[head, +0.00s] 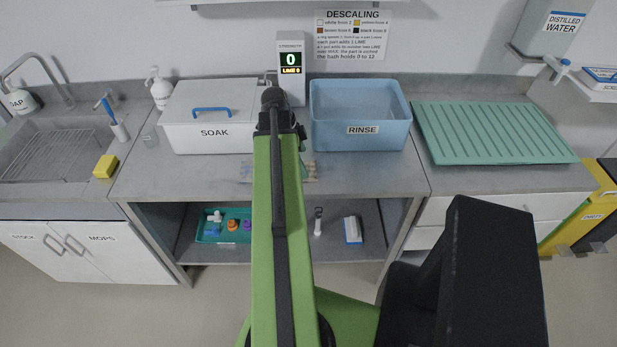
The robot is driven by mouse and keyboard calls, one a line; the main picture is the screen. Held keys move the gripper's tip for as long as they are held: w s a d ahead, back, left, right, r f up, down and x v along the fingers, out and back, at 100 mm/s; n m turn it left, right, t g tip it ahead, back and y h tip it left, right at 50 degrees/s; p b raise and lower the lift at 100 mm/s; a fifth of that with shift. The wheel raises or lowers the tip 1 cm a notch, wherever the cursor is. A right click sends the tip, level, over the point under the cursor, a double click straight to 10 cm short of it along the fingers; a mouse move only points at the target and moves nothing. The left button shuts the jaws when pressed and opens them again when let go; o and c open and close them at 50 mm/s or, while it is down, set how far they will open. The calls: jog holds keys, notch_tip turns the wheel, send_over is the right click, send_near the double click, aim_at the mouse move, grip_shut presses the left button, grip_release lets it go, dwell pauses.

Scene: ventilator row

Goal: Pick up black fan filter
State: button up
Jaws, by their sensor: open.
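I see no black fan filter anywhere in the head view. My green arm reaches up the middle of the picture over the counter, and its dark wrist end is in front of the gap between the soak box and the rinse basin. My gripper's fingers do not show; the arm covers that spot. A flat, pale patterned piece (312,170) lies on the counter, partly hidden behind my arm. The white lidded soak box (210,132) with a blue handle stands to the left. The open blue rinse basin (360,130) stands to the right.
A green ribbed drying mat (495,150) lies at the right. The lower shelf holds a teal tray (210,238) of small coloured parts, a small bottle (318,222) and a blue-white box (352,230). A sink (50,155) and yellow sponge (105,166) are left.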

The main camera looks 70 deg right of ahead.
aim_at(308, 169)
jog(key=b+x, duration=0.5)
jog(key=shift+w+d+f, duration=0.1)
jog(key=shift+d, duration=0.15)
jog(key=c, duration=1.4)
